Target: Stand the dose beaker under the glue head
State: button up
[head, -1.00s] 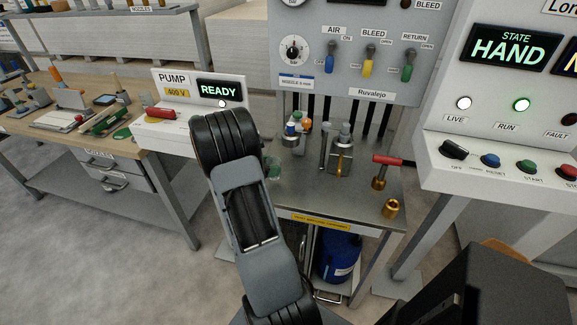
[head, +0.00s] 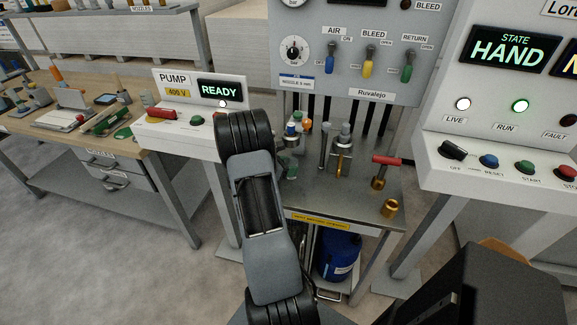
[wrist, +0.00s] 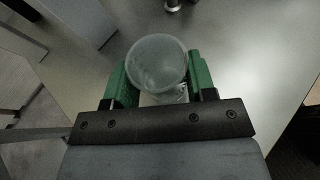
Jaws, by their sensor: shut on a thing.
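The dose beaker (wrist: 156,62) is a clear, frosted round cup. In the wrist view it sits between the two green fingers of my gripper (wrist: 159,75), which is shut on it. In the head view my arm hides most of the gripper; a bit of green (head: 291,168) shows just right of the arm, above the steel bench. A silver fitting with a brass tip (head: 343,150), which looks like the glue head, stands to the right of the gripper. I cannot tell whether the beaker touches the bench.
The steel bench (head: 320,200) has free room at its front. A red-handled brass valve (head: 382,172) and a brass fitting (head: 391,208) stand at its right. Small coloured-top items (head: 296,125) stand behind the gripper. The pump box (head: 180,133) is at left.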

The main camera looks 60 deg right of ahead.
jog(key=shift+f, duration=0.2)
jog(key=o, duration=0.9)
jog(key=shift+o, duration=0.2)
jog(key=shift+r, duration=0.15)
jog(key=shift+w+a+r, duration=0.1)
jog(key=shift+r, duration=0.05)
jog(key=v, duration=1.2)
jog(key=s+a+r+m+t+y, duration=0.2)
jog(key=a+r+m+t+y, duration=0.1)
jog(key=a, duration=0.8)
jog(key=s+a+r+m+t+y, duration=0.2)
jog(key=a+m+y, duration=0.3)
jog(key=a, duration=0.6)
jog(key=s+a+r+m+t+y, duration=0.2)
jog(key=a+r+m+t+y, duration=0.2)
jog(key=a, duration=0.7)
jog(key=shift+s+a+m, duration=0.25)
jog(key=shift+s+m, duration=0.05)
